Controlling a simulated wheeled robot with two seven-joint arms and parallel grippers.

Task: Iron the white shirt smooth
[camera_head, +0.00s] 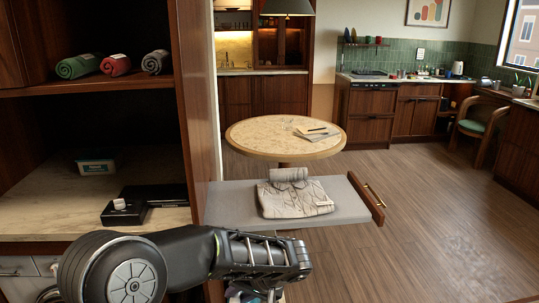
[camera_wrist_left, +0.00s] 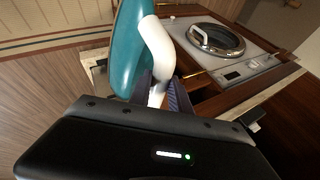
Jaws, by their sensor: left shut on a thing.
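The white shirt (camera_head: 293,203) looks greyish and creased. It lies bunched on the grey pull-out ironing board (camera_head: 232,203) in the head view. My left gripper (camera_wrist_left: 160,98) is shut on the white handle of a teal iron (camera_wrist_left: 126,48) in the left wrist view. In the head view my left arm comes in along the bottom, in front of and below the board. The iron is mostly hidden there by the arm and the picture's edge. The iron is apart from the shirt. My right gripper is not in view.
A black box-like item (camera_head: 125,211) lies on the left counter, below rolled towels (camera_head: 79,66). A round table (camera_head: 257,136) stands behind the board. A washing machine (camera_wrist_left: 216,41) shows in the wrist view. Floor at right is clear.

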